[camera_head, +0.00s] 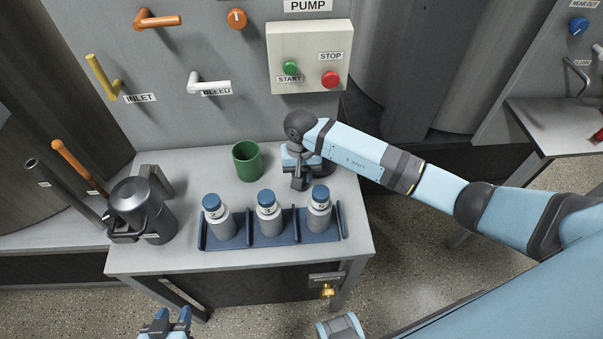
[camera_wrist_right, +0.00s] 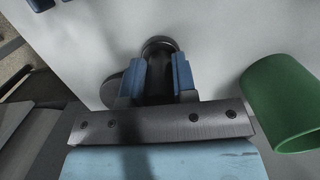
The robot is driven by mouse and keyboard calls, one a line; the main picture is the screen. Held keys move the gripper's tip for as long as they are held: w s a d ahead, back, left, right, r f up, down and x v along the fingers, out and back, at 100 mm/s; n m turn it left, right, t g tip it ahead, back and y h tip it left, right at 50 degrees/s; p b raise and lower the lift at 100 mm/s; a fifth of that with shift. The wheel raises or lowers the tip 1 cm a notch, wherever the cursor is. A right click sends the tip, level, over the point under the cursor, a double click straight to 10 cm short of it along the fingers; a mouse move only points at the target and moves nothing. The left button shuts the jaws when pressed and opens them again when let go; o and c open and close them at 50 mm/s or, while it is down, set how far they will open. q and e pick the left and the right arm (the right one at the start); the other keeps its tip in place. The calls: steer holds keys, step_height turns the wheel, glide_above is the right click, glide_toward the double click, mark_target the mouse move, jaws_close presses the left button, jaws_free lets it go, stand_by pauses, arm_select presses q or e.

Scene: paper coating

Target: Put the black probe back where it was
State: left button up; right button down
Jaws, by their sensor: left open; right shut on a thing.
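My right gripper (camera_head: 297,178) is over the table's back right, behind the bottle rack. In the right wrist view its two blue fingers (camera_wrist_right: 158,78) are shut on a slim black piece, which I take to be the black probe (camera_wrist_right: 158,68). A round dark end shows beyond the fingertips, close to the table top. I cannot tell whether it touches the table. In the head view the gripper mostly hides it. My left gripper (camera_head: 166,326) is open and empty at the bottom edge, in front of the table.
A green cup (camera_head: 247,162) stands left of my right gripper. A blue rack (camera_head: 272,240) holds three blue-capped bottles in front. A dark canister (camera_head: 140,207) stands at the table's left, near a dark rod (camera_head: 62,187) and an orange-handled rod (camera_head: 74,165). The panel is behind.

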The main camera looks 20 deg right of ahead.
steer(key=shift+f+b, duration=0.2)
steer(key=shift+b, duration=0.1)
steer(key=c, duration=0.9)
jaws_free()
steer(key=shift+r, duration=0.1)
